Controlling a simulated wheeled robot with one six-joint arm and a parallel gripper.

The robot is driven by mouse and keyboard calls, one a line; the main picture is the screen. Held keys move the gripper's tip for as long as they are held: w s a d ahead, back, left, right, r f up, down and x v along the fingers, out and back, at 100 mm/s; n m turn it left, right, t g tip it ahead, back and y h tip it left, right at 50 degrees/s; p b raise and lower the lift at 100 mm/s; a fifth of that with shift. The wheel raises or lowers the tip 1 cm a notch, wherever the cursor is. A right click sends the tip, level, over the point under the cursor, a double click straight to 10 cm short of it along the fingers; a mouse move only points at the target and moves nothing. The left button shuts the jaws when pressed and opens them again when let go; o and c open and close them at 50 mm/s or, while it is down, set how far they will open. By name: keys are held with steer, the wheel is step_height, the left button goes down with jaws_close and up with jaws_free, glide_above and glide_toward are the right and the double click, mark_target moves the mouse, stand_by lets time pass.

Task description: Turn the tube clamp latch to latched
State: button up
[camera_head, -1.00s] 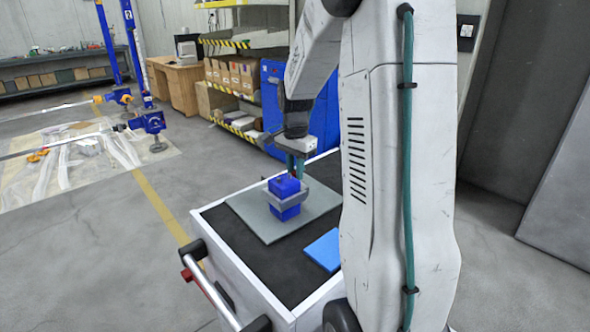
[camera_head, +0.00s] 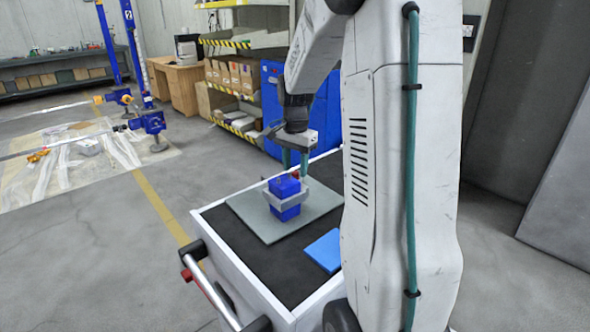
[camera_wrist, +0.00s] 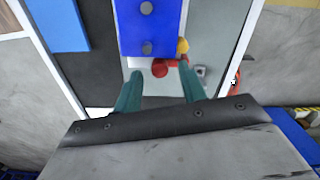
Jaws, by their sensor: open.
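The tube clamp (camera_head: 286,208) is a blue block with a grey band around it, standing on a grey plate (camera_head: 250,222). Its blue face with dark round bolts fills the upper middle of the wrist view (camera_wrist: 148,30). A small red part (camera_wrist: 160,68), which looks like the latch, sits at the block's near edge with a yellow piece (camera_wrist: 182,46) beside it.
The plate lies on the black top of a white-edged cart (camera_head: 258,278) with a rail handle. A flat light-blue pad (camera_head: 325,250) lies at the cart's right. A blue cabinet (camera_head: 272,95) and shelves with boxes (camera_head: 232,75) stand behind. Open floor lies to the left.

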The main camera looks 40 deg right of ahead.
mark_target(295, 173)
step_height(295, 173, up, 6)
steer(key=shift+r, duration=0.2)
stand_by(0.6)
steer(key=shift+n, duration=0.4)
steer(key=s+a+n, duration=0.1)
steer(key=s+a+f+n, duration=0.1)
steer(key=s+a, duration=0.1)
steer(key=shift+s+f+n+g+y, duration=0.25)
steer(key=shift+n+g+y, duration=0.05)
steer(key=shift+n+g, duration=0.1)
steer(key=s+a+r+n+t, duration=0.1)
steer(key=s+a+r+n, duration=0.1)
steer(key=s+a+n, duration=0.4)
steer(key=s+a+r+n+t, duration=0.1)
steer(key=s+a+n, duration=0.5)
steer(key=s+a, duration=0.7)
steer(key=a, duration=0.4)
steer(key=shift+s+a+r+n, duration=0.15)
steer(key=shift+s+r+n, duration=0.15)
steer(key=shift+s+r, duration=0.05)
steer(key=shift+c, duration=0.5)
